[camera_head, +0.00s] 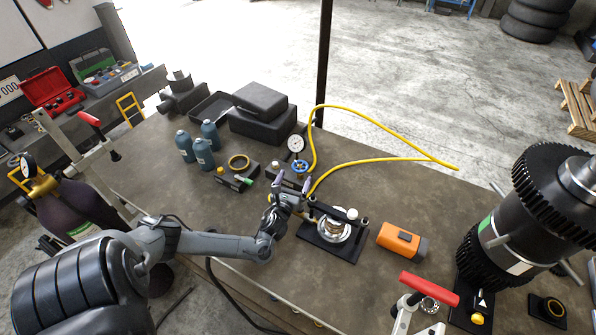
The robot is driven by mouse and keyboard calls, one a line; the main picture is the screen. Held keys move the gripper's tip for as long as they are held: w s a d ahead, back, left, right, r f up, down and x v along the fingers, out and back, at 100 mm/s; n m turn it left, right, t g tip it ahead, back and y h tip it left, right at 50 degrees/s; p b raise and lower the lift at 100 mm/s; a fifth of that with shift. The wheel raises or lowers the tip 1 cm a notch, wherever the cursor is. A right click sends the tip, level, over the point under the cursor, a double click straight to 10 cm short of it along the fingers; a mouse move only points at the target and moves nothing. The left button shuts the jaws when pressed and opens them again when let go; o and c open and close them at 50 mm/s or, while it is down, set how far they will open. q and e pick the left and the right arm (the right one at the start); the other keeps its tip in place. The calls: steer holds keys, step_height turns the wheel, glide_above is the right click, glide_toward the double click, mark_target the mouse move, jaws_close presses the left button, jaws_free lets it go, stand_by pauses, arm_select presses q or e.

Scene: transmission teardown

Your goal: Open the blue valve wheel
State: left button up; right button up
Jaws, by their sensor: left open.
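The blue valve wheel (299,167) sits near the middle of the workbench, below a round white-faced pressure gauge (296,143). A yellow hose (318,160) runs up beside it. My left gripper (293,182) is open, with its fingers pointing up toward the wheel from just in front of it. The fingertips look close to the wheel, one on each side below it. I cannot tell whether they touch it. My right gripper is not in view.
A black fixture with a metal part (333,229) stands right of my gripper, with an orange tool (401,240) beyond it. Blue bottles (204,152) and black cases (262,112) stand behind left. A large geared assembly (505,235) fills the right side.

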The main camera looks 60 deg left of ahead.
arm_select(q)
steer(key=shift+v, duration=1.8)
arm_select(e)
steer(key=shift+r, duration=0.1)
arm_select(q)
steer(key=shift+a, duration=0.1)
